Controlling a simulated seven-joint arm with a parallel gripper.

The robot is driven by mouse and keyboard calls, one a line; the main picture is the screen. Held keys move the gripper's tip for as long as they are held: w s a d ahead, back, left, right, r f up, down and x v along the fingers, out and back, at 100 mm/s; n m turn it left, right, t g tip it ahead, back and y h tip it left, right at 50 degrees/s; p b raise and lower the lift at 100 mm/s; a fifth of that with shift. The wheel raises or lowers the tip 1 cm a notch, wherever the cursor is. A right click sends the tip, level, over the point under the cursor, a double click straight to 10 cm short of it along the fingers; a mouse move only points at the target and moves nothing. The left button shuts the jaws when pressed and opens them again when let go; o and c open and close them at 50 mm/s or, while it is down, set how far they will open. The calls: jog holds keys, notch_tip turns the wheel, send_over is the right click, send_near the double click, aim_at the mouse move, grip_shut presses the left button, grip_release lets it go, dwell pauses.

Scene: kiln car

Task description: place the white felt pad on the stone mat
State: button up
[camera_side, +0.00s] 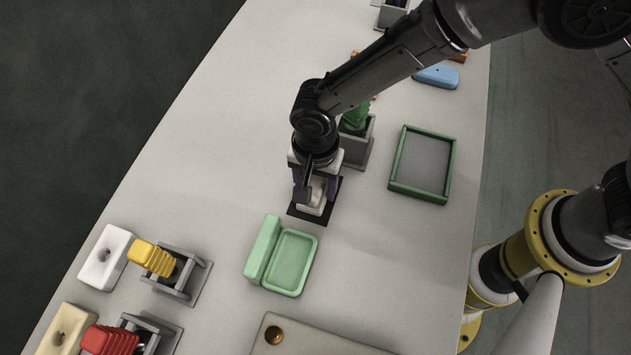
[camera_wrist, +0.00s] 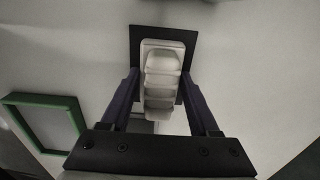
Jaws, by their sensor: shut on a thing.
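The white felt pad (camera_wrist: 149,48) is a pale rounded rectangle with a stepped white grip (camera_wrist: 161,82) on top. My gripper (camera_wrist: 160,76) has its two dark fingers on either side of this grip and is shut on it. In the side view my gripper (camera_side: 316,188) points down, with the white pad (camera_side: 312,207) low beneath it. A dark square, seemingly the stone mat (camera_wrist: 182,37), lies directly under the pad and shows around it. It also shows in the side view (camera_side: 330,207). I cannot tell whether the pad touches the mat.
A green-framed tray (camera_side: 421,163) is to the right. A grey holder (camera_side: 357,152) with a green ridged item stands close behind my gripper. A light green dish (camera_side: 290,262) is in front. Yellow (camera_side: 151,258) and red (camera_side: 107,340) ridged items are at left. Clear table lies between.

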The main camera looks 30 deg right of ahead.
aim_at(315, 180)
jog(key=o, duration=1.2)
jog(key=shift+f, duration=0.1)
notch_tip(315, 180, up, 12)
jog(key=shift+f, duration=0.15)
jog(key=shift+r, duration=0.35)
